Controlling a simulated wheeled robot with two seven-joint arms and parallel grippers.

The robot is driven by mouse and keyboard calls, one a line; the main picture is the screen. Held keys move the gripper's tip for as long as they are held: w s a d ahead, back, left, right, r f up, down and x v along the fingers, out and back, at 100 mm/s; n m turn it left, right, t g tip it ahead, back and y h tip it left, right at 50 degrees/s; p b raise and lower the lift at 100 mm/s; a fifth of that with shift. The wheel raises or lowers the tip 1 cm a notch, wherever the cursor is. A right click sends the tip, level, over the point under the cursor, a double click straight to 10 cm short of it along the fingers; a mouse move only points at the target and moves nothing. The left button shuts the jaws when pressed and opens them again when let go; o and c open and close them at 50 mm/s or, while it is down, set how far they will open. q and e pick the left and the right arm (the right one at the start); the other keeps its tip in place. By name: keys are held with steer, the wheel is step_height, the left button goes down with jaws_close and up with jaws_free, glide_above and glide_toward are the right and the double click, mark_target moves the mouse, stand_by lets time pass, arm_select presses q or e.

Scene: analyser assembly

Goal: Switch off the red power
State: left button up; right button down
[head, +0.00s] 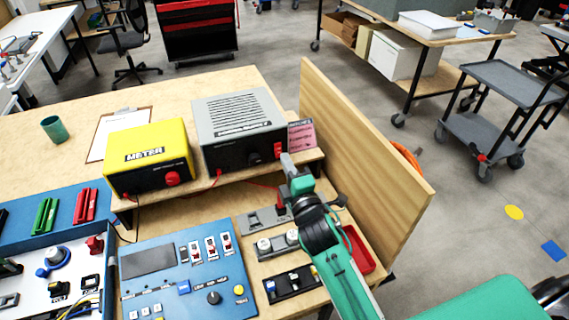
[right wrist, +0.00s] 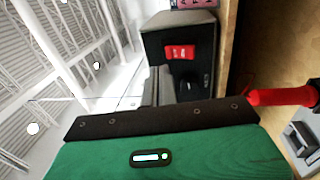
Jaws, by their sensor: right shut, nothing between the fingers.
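The grey power supply (head: 240,115) stands on the raised shelf of the bench, its dark front carrying a red switch (head: 278,150) at its right end. In the right wrist view the red rocker switch (right wrist: 181,52) shows on the dark front of the box (right wrist: 200,32). My right gripper (head: 287,160) is shut and empty, its tips just in front of the switch. In the right wrist view its closed fingers (right wrist: 158,82) point at the box, slightly below and left of the switch. I cannot tell whether they touch it. My left gripper is not in view.
A yellow meter box (head: 150,155) stands left of the supply. A pink note (head: 302,133) is beside the supply, and a wooden side panel (head: 360,150) closes the bench's right. A blue control panel (head: 170,270) and a red tray (head: 358,250) lie below.

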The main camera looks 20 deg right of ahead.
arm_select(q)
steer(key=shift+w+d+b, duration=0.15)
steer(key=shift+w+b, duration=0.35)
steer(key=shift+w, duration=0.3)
arm_select(e)
steer(key=s+r, duration=0.2)
steer(key=s, duration=0.7)
steer(key=shift+s+d, duration=0.2)
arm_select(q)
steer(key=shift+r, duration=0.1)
arm_select(e)
steer(key=shift+r, duration=0.1)
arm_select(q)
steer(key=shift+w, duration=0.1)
